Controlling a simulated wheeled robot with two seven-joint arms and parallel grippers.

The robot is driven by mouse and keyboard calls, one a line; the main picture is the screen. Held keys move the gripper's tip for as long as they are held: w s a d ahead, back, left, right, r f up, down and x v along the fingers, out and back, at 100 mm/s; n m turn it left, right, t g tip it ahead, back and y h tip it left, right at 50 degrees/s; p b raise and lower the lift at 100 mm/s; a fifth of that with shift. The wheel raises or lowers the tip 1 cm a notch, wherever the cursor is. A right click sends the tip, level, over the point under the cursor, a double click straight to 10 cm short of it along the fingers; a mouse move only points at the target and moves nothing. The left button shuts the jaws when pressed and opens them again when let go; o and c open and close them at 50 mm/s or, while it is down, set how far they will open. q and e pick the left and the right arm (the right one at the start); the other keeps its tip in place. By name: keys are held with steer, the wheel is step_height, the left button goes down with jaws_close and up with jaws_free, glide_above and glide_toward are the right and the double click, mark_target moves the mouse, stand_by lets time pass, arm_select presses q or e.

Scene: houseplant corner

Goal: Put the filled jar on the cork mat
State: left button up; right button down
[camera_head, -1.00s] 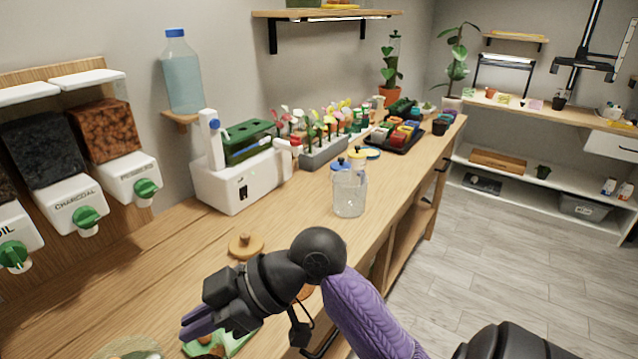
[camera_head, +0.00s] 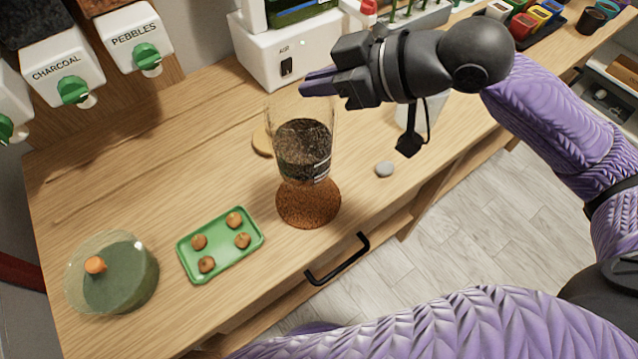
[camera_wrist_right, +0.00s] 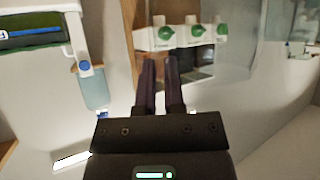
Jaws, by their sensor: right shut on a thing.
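The filled jar (camera_head: 303,150) is clear glass with dark soil in it, upright. My right gripper (camera_head: 306,85) is at its rim, shut on the glass; the exact contact is hard to make out. In the right wrist view its fingers (camera_wrist_right: 160,88) are close together. The round, reddish-brown cork mat (camera_head: 308,208) lies on the bench just below the jar in the picture. The jar's base overlaps the mat's far edge in the picture and seems raised above it. My left gripper is out of view.
A green tray (camera_head: 187,257) with several brown balls and a glass vessel of green material (camera_head: 120,275) stand left. A grey stone (camera_head: 385,169) lies right of the jar. A wooden lid (camera_head: 262,141) is behind it. A white machine (camera_head: 290,50) stands at the back.

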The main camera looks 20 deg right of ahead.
steer(key=f+b, duration=0.2)
steer(key=f, duration=0.3)
steer(key=f+b, duration=0.2)
steer(key=f, duration=0.3)
steer(key=shift+w+d+f, duration=0.1)
steer(key=shift+d+f, duration=0.1)
steer(key=shift+r, duration=0.2)
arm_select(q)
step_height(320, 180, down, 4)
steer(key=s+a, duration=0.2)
arm_select(e)
steer(key=c, duration=1.2)
jaws_free()
steer(key=shift+f, duration=0.15)
steer(key=o, duration=0.5)
arm_select(q)
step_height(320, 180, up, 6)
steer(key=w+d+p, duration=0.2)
steer(key=p, duration=0.3)
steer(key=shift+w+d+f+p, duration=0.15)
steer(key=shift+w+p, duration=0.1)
steer(key=shift+p, duration=0.05)
arm_select(e)
steer(key=v, duration=1.2)
